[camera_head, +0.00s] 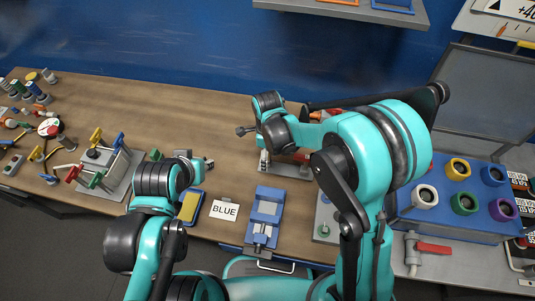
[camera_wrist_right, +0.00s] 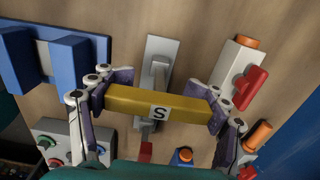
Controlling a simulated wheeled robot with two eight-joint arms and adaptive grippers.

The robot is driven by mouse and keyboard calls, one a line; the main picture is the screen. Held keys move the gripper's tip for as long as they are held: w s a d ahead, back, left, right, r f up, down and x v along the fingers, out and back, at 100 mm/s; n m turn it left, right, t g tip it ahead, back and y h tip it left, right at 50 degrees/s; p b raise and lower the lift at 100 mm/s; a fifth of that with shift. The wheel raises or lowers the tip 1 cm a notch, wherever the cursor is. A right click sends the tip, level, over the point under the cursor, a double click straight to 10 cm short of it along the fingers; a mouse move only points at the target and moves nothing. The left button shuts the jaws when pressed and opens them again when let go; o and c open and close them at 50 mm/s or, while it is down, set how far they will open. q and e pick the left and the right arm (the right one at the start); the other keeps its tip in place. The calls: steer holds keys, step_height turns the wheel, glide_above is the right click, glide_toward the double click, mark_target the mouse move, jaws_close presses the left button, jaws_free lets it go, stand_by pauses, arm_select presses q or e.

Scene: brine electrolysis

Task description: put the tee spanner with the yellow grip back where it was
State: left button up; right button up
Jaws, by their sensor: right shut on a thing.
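In the right wrist view, the yellow grip (camera_wrist_right: 180,107) of the tee spanner, marked S, lies across between the fingers of my right gripper (camera_wrist_right: 158,104). The fingers are shut on its two ends. The spanner's shaft is mostly hidden behind the grip. Beyond it is a grey plate with an upright bracket (camera_wrist_right: 160,72); I cannot tell whether the spanner touches it.
A rack with coloured handles (camera_head: 118,180) stands at the left. The BLUE card (camera_head: 225,210) and a blue fixture (camera_head: 264,212) lie at the front edge. A blue box with coloured rings (camera_head: 455,222) stands at the right. In the wrist view, a red-handled block (camera_wrist_right: 236,72) is close by.

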steer(key=shift+f+b, duration=0.55)
steer(key=shift+f, duration=0.1)
steer(key=o, duration=1.3)
steer(key=shift+r, duration=0.1)
steer(key=shift+r+p, duration=0.25)
steer(key=shift+p, duration=0.05)
step_height(320, 180, up, 13)
steer(key=p, duration=0.3)
steer(key=shift+f, duration=0.15)
